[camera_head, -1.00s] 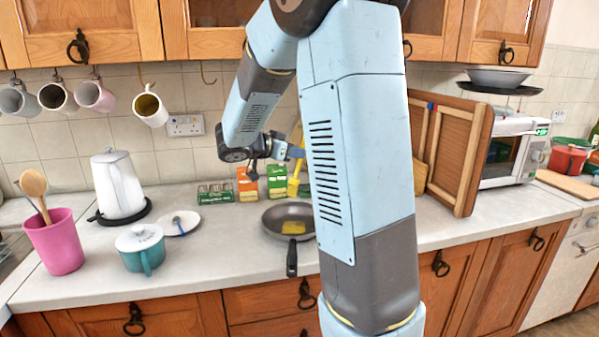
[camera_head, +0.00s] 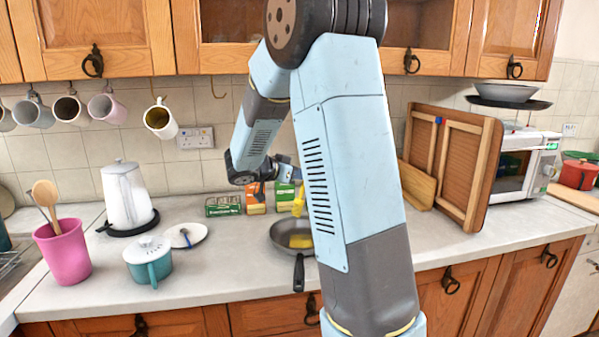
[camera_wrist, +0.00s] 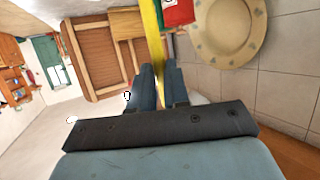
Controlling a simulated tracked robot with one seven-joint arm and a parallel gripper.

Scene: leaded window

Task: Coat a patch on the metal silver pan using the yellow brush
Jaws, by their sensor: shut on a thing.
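The metal pan (camera_head: 279,242) sits on the worktop with its dark handle toward the front edge. A yellow patch (camera_head: 300,241) lies on its inside, and my arm covers the pan's right part. My gripper (camera_wrist: 160,75) is shut on the yellow brush (camera_wrist: 152,35). In the head view the brush (camera_head: 298,203) hangs roughly upright at the pan's far side, its lower end close above the pan's rim. I cannot tell whether it touches the pan. My arm partly hides the gripper in the head view.
Green and orange boxes (camera_head: 256,204) stand behind the pan. To its left are a teal pot (camera_head: 148,262), a small plate (camera_head: 186,235), a white kettle (camera_head: 127,197) and a pink utensil pot (camera_head: 62,252). A wooden framed board (camera_head: 460,170) leans at the right beside a microwave (camera_head: 525,163).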

